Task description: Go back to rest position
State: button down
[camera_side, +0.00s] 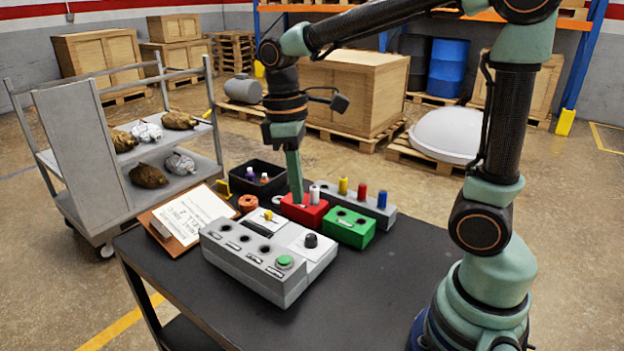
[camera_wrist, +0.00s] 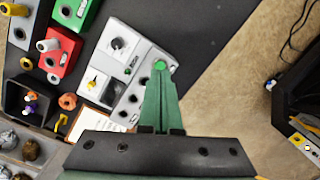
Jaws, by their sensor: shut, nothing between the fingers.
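My gripper (camera_side: 297,200) points straight down over the dark table, its green fingers shut and empty. In the side view its tips overlap the red block (camera_side: 304,213); I cannot tell the exact height. In the wrist view the fingertips (camera_wrist: 160,66) appear over the green button (camera_wrist: 159,65) of the grey control box (camera_wrist: 112,72). The grey box (camera_side: 262,258) also shows in the side view, with its green button (camera_side: 284,261) and black knob (camera_side: 311,240) clear.
A green block (camera_side: 348,229) and a grey block (camera_side: 384,214) with yellow, red and blue pegs stand behind. A black bin (camera_side: 258,183) with small bottles, an orange ring (camera_side: 248,203) and a clipboard (camera_side: 184,218) lie at left. A cart (camera_side: 70,150) stands beyond. The table's front right is clear.

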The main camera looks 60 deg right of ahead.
jog(key=s+r+m+t, duration=0.1)
jog(key=m+t, duration=0.1)
jog(key=s+d+m+t, duration=0.1)
jog(key=m+t, duration=0.1)
jog(key=s+d+r+m+t, duration=0.1)
jog(key=t, duration=0.2)
jog(key=shift+s+d+r+m, duration=0.25)
jog(key=shift+s+r+m, duration=0.05)
jog(key=shift+m, duration=0.1)
dwell(0.9)
